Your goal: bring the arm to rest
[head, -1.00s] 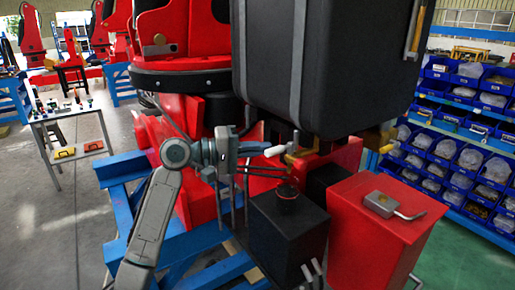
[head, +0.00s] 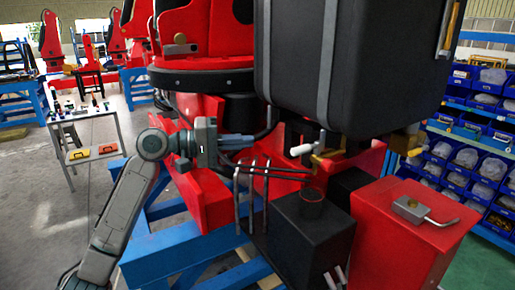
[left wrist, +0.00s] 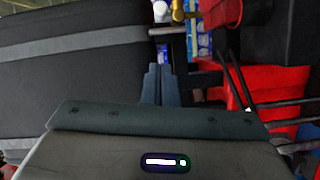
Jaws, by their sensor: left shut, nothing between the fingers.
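My left arm comes in from the left in the head view. Its grey gripper (head: 250,141) points right, with its fingers together and nothing between them. It is in front of the red crane body (head: 205,195), below and left of the large black case (head: 345,60). In the left wrist view the two fingers (left wrist: 159,68) lie side by side, with the black case's side (left wrist: 70,75) to their left. A white-handled lever (head: 303,149) is to the right of the fingertips, apart from them in the head view. My right gripper is not in view.
Bent dark pipes (head: 252,185) stand just below the gripper. A black box (head: 310,230) and a red tank (head: 400,235) are at lower right. A blue frame (head: 190,245) is beneath. Shelves of blue bins (head: 470,155) stand at right. Open floor (head: 45,200) lies at left.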

